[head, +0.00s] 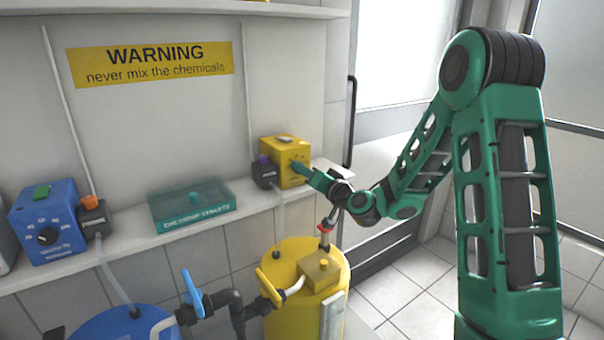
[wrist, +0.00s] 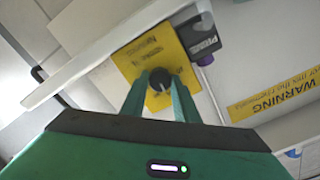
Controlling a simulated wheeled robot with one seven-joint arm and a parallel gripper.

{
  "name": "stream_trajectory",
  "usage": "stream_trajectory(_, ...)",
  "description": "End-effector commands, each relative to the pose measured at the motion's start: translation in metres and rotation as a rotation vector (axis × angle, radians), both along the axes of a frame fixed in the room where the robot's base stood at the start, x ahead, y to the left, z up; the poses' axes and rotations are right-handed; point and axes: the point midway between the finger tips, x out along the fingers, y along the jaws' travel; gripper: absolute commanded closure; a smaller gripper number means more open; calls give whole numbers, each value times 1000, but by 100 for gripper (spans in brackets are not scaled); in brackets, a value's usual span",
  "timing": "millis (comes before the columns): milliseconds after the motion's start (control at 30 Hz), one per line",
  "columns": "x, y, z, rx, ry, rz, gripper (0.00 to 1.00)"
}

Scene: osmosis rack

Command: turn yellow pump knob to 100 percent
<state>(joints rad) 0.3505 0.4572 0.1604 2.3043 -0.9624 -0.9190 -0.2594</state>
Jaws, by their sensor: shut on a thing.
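The yellow pump (head: 279,160) stands on the shelf at its right end in the head view, and it fills the middle of the wrist view (wrist: 134,63). Its round black knob (wrist: 159,84) shows between my fingertips in the wrist view, with a light pointer mark on it. My gripper (head: 303,169) reaches the pump's front from the right. In the wrist view my gripper (wrist: 160,88) is shut on the knob, one green finger on each side. In the head view my fingers hide the knob. The percent marks are too small to read.
A blue pump (head: 46,222) and a teal box (head: 192,206) stand on the same shelf to the left. A dark dosing head with a purple cap (head: 264,172) is at the yellow pump's left side. A yellow barrel (head: 308,252) with pipes stands below my forearm.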

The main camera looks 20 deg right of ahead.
Motion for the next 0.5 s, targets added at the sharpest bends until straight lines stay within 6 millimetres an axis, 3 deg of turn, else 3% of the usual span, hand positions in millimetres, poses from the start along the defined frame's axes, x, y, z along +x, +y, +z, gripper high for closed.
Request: stream_trajectory(500, 0, -3, -2, 462, 153, -5, 95)
